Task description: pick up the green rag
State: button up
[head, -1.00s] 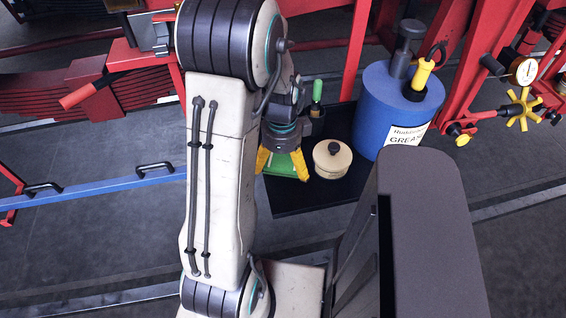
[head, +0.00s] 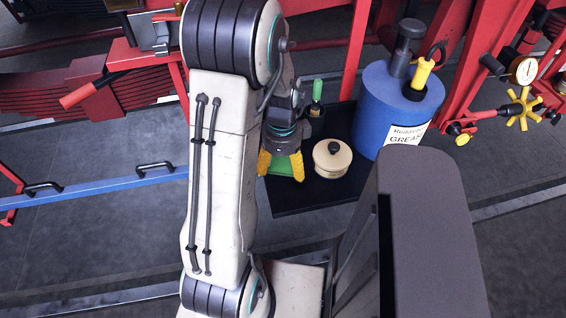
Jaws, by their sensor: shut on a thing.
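The green rag (head: 281,165) shows between the yellow fingers of my gripper (head: 281,168), over the left part of a black tray (head: 320,192). My gripper is shut on the rag. Only a small bunched part of the rag shows; my fingers and arm hide the rest. I cannot tell whether the rag still touches the tray.
A cream round tin (head: 332,168) with a dark knob stands just right of my gripper. Behind it is a green-handled tool (head: 317,92). A blue grease drum (head: 392,115) stands at the tray's right end. Red frame beams (head: 460,85) rise behind.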

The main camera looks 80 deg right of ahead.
aim_at(282, 165)
jog(key=shift+r, duration=0.1)
jog(key=shift+c, duration=0.2)
notch_tip(282, 165, up, 10)
jog(key=shift+f, duration=0.1)
dwell(0.4)
